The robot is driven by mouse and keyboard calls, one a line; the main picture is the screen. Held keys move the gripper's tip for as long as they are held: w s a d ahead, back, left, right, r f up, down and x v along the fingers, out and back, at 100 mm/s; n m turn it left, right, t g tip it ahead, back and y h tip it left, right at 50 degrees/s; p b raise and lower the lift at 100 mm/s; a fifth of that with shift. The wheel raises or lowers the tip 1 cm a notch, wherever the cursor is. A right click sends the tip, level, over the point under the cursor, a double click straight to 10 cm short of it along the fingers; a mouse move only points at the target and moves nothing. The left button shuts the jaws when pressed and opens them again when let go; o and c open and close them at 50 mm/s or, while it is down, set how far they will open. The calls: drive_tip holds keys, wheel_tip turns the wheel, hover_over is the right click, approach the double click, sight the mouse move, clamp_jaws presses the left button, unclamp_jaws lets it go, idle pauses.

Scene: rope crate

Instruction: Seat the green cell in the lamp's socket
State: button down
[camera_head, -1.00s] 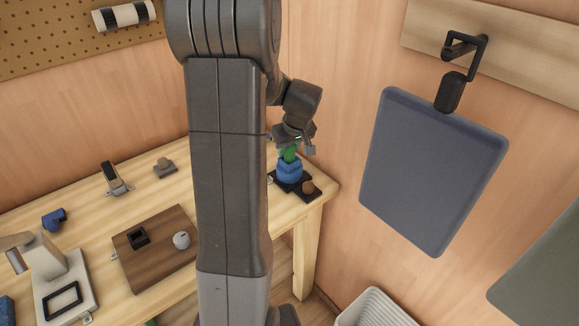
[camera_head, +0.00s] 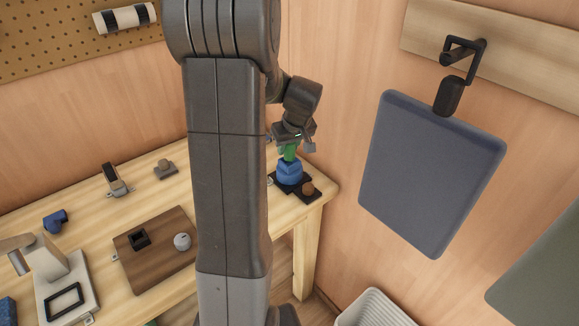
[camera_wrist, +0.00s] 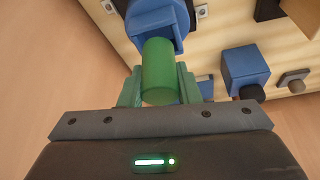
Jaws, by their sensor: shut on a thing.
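The green cell (camera_wrist: 158,72) is a plain green cylinder. My gripper (camera_wrist: 159,84) is shut on it, with a green finger on either side. In the wrist view the cell's far end is at the open mouth of the blue lamp (camera_wrist: 157,30). How deep it sits there I cannot tell. In the head view my gripper (camera_head: 291,142) is right above the stepped blue lamp (camera_head: 289,174), with green showing between them. The inside of the socket is hidden.
A dark base with a brown knob (camera_head: 307,188) is beside the lamp, near the right end of the table (camera_head: 322,199). A blue block (camera_wrist: 244,70) shows in the wrist view. A dark blue panel (camera_head: 432,175) hangs at right. A brown board (camera_head: 150,265) lies at left.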

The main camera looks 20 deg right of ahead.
drive_tip(key=shift+f+b, duration=0.7)
drive_tip(key=shift+f, duration=0.15)
idle(0.8)
drive_tip(key=shift+r, duration=0.2)
drive_tip(key=shift+r+p, duration=0.45)
drive_tip(key=shift+r, duration=0.2)
drive_tip(key=shift+f+b, duration=0.85)
idle(1.4)
idle(0.3)
drive_tip(key=shift+r+p, duration=0.45)
drive_tip(key=shift+r, duration=0.35)
idle(0.3)
